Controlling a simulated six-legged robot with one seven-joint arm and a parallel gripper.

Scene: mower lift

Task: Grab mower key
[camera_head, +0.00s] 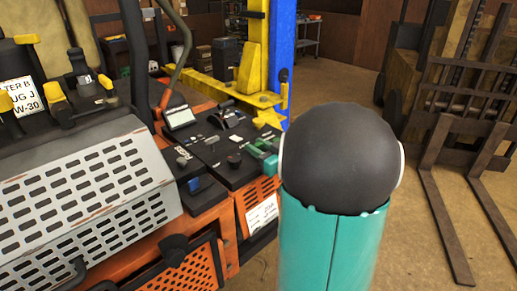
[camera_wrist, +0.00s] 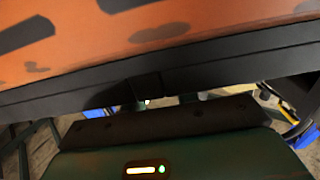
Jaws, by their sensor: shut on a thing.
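The mower's black control console (camera_head: 222,148) is left of centre in the head view, with knobs, levers and a small screen on top. My gripper (camera_head: 266,163) shows as a small teal end at the console's right edge, mostly hidden behind my arm. In the wrist view my gripper (camera_wrist: 168,101) is close under a dark edge below an orange panel (camera_wrist: 150,45). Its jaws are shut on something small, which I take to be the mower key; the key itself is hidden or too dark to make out.
The orange mower body (camera_head: 215,250) and a grey perforated metal cover (camera_head: 85,195) fill the left. A yellow and blue lift post (camera_head: 283,55) stands behind the console. A forklift (camera_head: 455,120) with lowered forks stands at the right. The floor between is clear.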

